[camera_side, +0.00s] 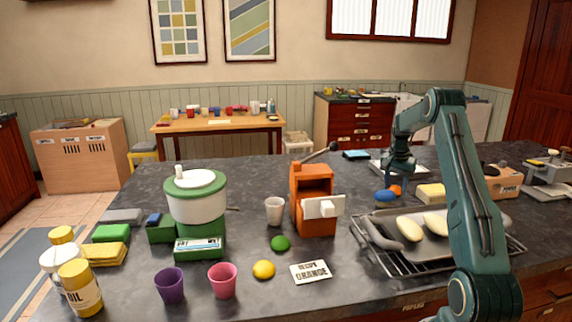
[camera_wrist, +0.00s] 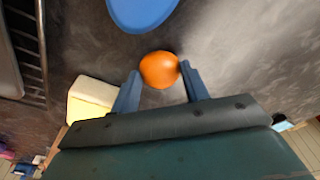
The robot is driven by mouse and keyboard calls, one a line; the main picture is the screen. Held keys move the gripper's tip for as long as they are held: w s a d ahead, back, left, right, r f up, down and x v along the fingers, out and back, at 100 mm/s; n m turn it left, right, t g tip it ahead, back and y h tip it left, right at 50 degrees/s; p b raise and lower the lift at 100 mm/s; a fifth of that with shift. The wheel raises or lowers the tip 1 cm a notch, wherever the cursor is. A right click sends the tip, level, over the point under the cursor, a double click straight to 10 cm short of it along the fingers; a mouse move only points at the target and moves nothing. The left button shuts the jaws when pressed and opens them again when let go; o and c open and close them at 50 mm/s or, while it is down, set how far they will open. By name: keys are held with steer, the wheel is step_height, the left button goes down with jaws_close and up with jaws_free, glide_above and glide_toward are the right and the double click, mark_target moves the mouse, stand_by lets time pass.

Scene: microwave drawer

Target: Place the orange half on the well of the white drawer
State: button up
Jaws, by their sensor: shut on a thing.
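The orange half (camera_wrist: 159,68) sits between the two blue fingertips of my gripper (camera_wrist: 160,78) in the wrist view, touching at least the right finger. My gripper is shut on it. In the side view the orange half (camera_side: 396,190) shows small and low under my gripper (camera_side: 398,180), close to the dark counter; I cannot tell whether it still touches the surface. An orange appliance (camera_side: 312,180) stands left of my gripper, with a white drawer-like part (camera_side: 323,207) sticking out at its front. The well of the drawer cannot be made out.
A blue oval thing (camera_side: 386,196) lies beside the orange half. A pale yellow block (camera_side: 431,192) is to the right. A tray on a wire rack (camera_side: 385,258) is in front.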

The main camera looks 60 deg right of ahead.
steer(key=shift+f, duration=0.4)
steer(key=shift+f, duration=0.1)
steer(key=o, duration=1)
steer(key=r, duration=0.4)
steer(key=a+r, duration=0.1)
steer(key=r, duration=0.7)
steer(key=shift+a+r, duration=0.1)
steer(key=shift+a, duration=0.3)
